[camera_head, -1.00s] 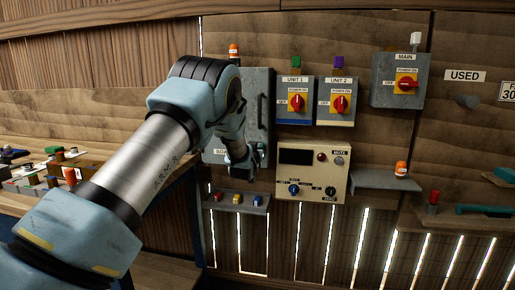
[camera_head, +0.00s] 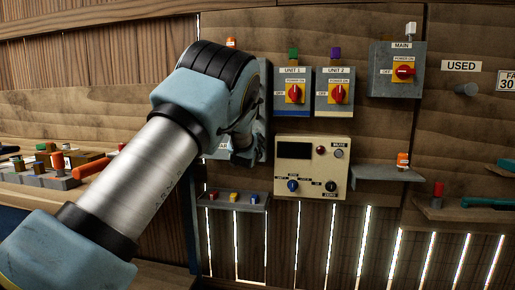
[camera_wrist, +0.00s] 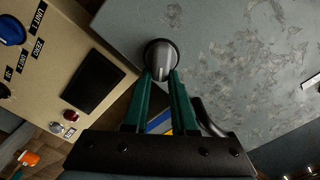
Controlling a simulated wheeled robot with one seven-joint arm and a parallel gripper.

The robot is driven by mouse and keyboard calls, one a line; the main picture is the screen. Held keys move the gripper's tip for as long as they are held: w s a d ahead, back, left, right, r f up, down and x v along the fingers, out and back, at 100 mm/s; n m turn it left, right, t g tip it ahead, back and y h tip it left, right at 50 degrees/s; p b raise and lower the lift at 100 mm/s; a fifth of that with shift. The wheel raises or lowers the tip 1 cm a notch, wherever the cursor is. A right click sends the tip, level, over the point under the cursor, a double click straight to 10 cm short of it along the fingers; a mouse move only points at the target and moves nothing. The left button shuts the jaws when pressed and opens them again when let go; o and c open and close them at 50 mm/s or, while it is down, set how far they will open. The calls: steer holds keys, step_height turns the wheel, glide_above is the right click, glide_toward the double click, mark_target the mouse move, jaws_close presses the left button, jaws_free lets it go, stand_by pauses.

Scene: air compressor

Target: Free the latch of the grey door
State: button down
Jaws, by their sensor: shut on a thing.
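The grey door (camera_wrist: 235,60) fills the upper right of the wrist view, with worn, scratched paint. Its round, dark-rimmed latch knob (camera_wrist: 160,54) lies between the green fingertips of my gripper (camera_wrist: 160,76), which is shut on it. A black handle (camera_wrist: 213,120) shows on the door beside the right finger, partly hidden by my gripper. In the head view only a thin strip of the grey door (camera_head: 266,105) shows at the right of my arm. The latch is hidden there behind my wrist.
A beige control box (camera_head: 312,166) with a dark screen sits close right of the door. UNIT 1 (camera_head: 294,94) and UNIT 2 (camera_head: 335,94) switch boxes are above it. A small shelf with coloured pieces (camera_head: 233,201) is below. A shelf (camera_head: 375,173) juts out at the right.

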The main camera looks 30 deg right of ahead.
steer(key=shift+s+d+f+m+b, duration=0.1)
steer(key=shift+f+m+b, duration=0.15)
steer(key=shift+m+b, duration=0.95)
steer(key=shift+s+d+f+m+b, duration=0.1)
steer(key=shift+f+m+b, duration=0.1)
steer(key=shift+m+b, duration=1)
steer(key=shift+f+m+b, duration=0.25)
steer(key=shift+m+b, duration=0.65)
steer(key=shift+m, duration=0.6)
steer(key=c, duration=0.7)
jaws_free()
steer(key=shift+r, duration=0.1)
steer(key=b+v, duration=0.1)
steer(key=v, duration=0.9)
steer(key=shift+s+a, duration=0.3)
